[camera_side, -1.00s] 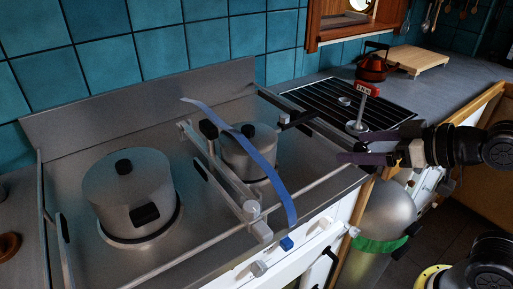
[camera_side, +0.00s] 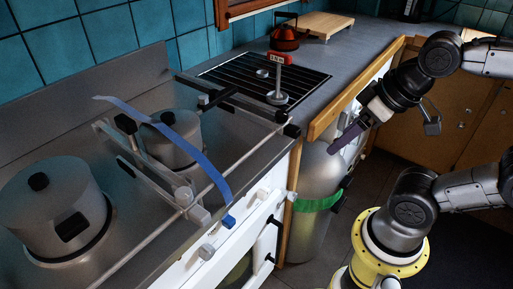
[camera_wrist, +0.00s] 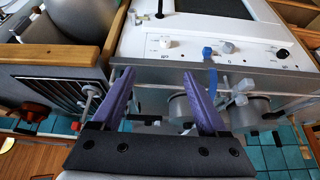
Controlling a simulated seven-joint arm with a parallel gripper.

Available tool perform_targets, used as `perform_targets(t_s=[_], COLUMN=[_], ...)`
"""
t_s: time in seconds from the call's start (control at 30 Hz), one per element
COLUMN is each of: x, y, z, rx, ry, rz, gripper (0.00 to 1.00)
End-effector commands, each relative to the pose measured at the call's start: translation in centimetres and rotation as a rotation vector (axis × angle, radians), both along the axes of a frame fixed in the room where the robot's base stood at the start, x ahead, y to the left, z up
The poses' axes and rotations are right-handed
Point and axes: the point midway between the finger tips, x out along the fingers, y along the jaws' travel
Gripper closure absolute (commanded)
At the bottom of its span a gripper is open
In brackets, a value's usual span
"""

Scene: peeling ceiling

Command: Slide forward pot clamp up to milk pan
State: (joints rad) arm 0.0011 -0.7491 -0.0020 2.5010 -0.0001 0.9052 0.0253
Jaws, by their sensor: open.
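The milk pan (camera_side: 172,140), a small lidded metal pot, stands on the stove to the right of a larger pot. A blue strap (camera_side: 210,172) hangs across it to the stove's front. A metal clamp bar (camera_side: 160,178) with a black knob lies along the pan's left side. A black clamp bar (camera_side: 219,97) lies apart from the pan, to its right. I cannot tell which is the forward pot clamp. My gripper (camera_side: 334,148), with purple fingers, is off the stove's front right, before a gas cylinder. In the wrist view its fingers (camera_wrist: 158,73) are spread and empty.
A front rail (camera_side: 245,170) runs along the stove edge. The larger pot (camera_side: 50,205) stands at left. The gas cylinder (camera_side: 322,170) with a green band stands below the counter. A red kettle (camera_side: 284,38) and wooden board (camera_side: 318,24) sit behind the black grill (camera_side: 262,82).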

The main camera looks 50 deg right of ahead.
Motion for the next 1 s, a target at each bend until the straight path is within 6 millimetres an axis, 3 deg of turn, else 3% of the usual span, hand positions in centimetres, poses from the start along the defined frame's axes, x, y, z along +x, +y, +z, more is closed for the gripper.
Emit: perform_targets(t_s=[0.03,0.17,0.4,0.57,0.67,0.83,1.0], x=[-0.3,-0.4,2.9,6.6,9.3,13.7,16.5], y=[0.1,0.6,0.4,-1.2,-3.2,-8.0,-14.0], z=[-0.2,1.5,5.3,6.9,7.3,6.5,3.9], rx=[0.016,0.102,0.273,0.372,0.437,0.537,0.617], ry=[0.018,0.042,0.184,0.298,0.376,0.501,0.598], rz=[-0.024,-0.142,-0.46,-0.699,-0.862,-1.113,-1.295], gripper=[0.34,0.58,1.0,1.0,1.0,1.0,1.0])
